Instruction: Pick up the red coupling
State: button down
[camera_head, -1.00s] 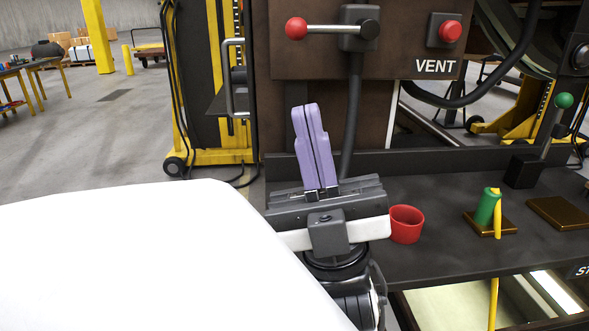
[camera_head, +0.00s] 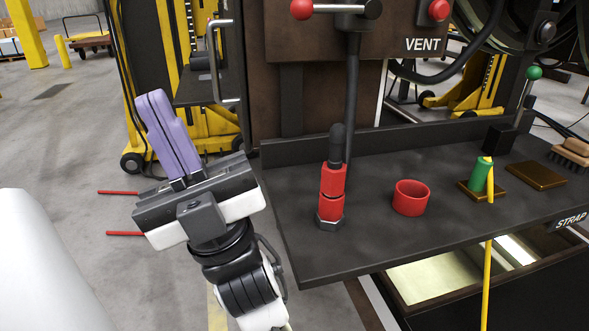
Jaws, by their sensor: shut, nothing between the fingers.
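The red coupling (camera_head: 332,192) stands upright on the near left part of the dark shelf (camera_head: 300,252). It is a red two-part cylinder with a grey hex base and a dark rounded top; whether the top joins the black hose behind it is unclear. My gripper (camera_head: 150,97), with purple fingers, is shut and empty. It is left of the shelf in the picture, its fingers pointing up and tilted left, clear of the coupling.
A red open ring or cup (camera_head: 411,197) stands right of the coupling. Further right are a green cylinder (camera_head: 480,175) with a yellow piece, a brown plate (camera_head: 536,175) and a brush (camera_head: 570,153). A dark panel with red-knobbed controls (camera_head: 320,30) rises behind the shelf.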

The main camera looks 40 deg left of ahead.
aim_at(334, 171)
jog(key=i+l+u, duration=0.1)
jog(key=u, duration=0.25)
jog(key=i+l+u, duration=0.1)
jog(key=u, duration=0.3)
jog(key=l+u, duration=0.2)
jog(key=u, duration=0.15)
jog(key=k+z, duration=0.3)
jog(key=z, duration=0.15)
jog(key=k+z, duration=0.25)
jog(key=z, duration=0.25)
jog(key=i, duration=0.45)
